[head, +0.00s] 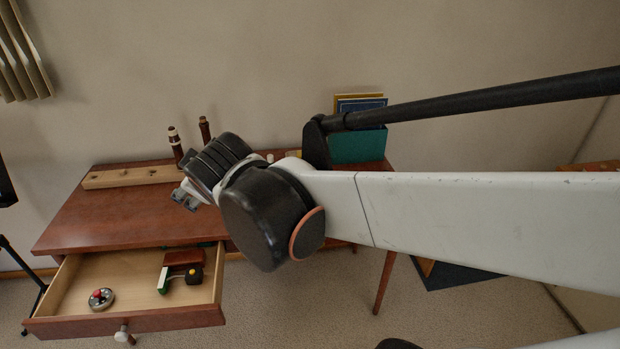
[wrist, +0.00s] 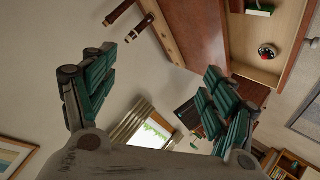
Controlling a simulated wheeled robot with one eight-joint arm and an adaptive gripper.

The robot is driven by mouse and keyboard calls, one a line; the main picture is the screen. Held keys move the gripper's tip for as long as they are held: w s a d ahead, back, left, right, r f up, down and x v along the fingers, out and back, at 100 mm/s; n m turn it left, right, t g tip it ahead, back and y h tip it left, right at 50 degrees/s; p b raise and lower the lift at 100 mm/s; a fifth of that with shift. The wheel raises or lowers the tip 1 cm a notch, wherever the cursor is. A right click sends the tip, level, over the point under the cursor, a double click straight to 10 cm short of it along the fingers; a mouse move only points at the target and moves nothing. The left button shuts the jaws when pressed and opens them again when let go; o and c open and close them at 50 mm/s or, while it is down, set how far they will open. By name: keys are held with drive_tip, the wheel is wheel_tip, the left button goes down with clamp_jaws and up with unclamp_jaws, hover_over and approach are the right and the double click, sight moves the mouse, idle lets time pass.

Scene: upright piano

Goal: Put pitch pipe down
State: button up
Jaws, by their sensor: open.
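A round pitch pipe (head: 101,299), silvery with a red and black top, lies in the left part of the open drawer (head: 75,275). It also shows in the wrist view (wrist: 267,51) at the upper right. My gripper (head: 184,197) is above the table top, up and to the right of the pitch pipe in the head view, and apart from it. In the wrist view my gripper (wrist: 155,78) has its green-padded fingers spread wide with nothing between them. My wrist and arm hide part of the table's right side.
The drawer also holds a dark red case (head: 184,258), a green-and-wood block (head: 163,280) and a black-and-yellow item (head: 194,275). A wooden rack (head: 130,177) and upright dark wooden pieces (head: 175,145) stand at the table's back. The table's left top (head: 90,220) is clear.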

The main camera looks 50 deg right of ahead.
drive_tip(key=s+a+f+m+g+y, duration=0.1)
drive_tip(key=s+a+f+m+g, duration=0.1)
drive_tip(key=s, duration=0.5)
drive_tip(key=s+a+f+m+g+y, duration=0.1)
drive_tip(key=s+a+f+m+g, duration=0.1)
drive_tip(key=s+f, duration=0.3)
drive_tip(key=shift+s+a+m+y, duration=0.35)
drive_tip(key=shift+s+a, duration=0.2)
drive_tip(key=shift+s, duration=0.7)
drive_tip(key=shift+f, duration=0.1)
drive_tip(key=shift+c, duration=0.3)
